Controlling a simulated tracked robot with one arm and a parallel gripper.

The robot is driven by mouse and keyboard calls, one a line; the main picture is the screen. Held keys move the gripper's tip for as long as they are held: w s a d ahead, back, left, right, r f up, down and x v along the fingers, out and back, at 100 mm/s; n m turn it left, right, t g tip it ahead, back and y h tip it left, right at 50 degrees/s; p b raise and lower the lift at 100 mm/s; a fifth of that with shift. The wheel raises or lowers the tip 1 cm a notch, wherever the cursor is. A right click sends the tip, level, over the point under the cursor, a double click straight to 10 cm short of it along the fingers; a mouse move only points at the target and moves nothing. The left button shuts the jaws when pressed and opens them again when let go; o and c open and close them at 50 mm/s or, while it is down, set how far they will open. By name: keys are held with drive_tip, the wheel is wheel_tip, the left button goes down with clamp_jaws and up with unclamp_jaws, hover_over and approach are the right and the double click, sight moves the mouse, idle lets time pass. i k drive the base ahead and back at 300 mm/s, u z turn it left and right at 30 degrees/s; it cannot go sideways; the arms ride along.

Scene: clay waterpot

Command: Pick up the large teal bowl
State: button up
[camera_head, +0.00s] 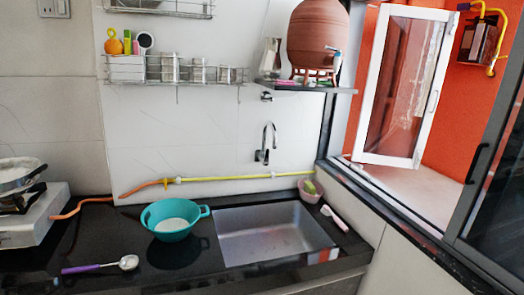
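The large teal bowl (174,230) stands upright on the black counter, just left of the sink. It has a looped handle on its right side, and something whitish shows inside it. My gripper is not in view, so its state and its distance from the bowl do not show.
A purple-handled ladle (100,266) lies left of the bowl, near the counter's front. A white stove (28,232) with a pan stands at far left. The sink (270,236) is right of the bowl. A yellow-orange hose (230,178) runs behind. A small pink bowl (311,190) sits beyond the sink.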

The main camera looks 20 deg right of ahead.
sight(170, 221)
drive_tip(key=k, duration=1.05)
drive_tip(key=u, duration=0.6)
drive_tip(key=i, duration=2.75)
drive_tip(key=z, duration=1.15)
drive_tip(key=i, duration=0.45)
drive_tip(key=z, duration=0.1)
drive_tip(key=k, duration=0.45)
drive_tip(key=z, duration=0.05)
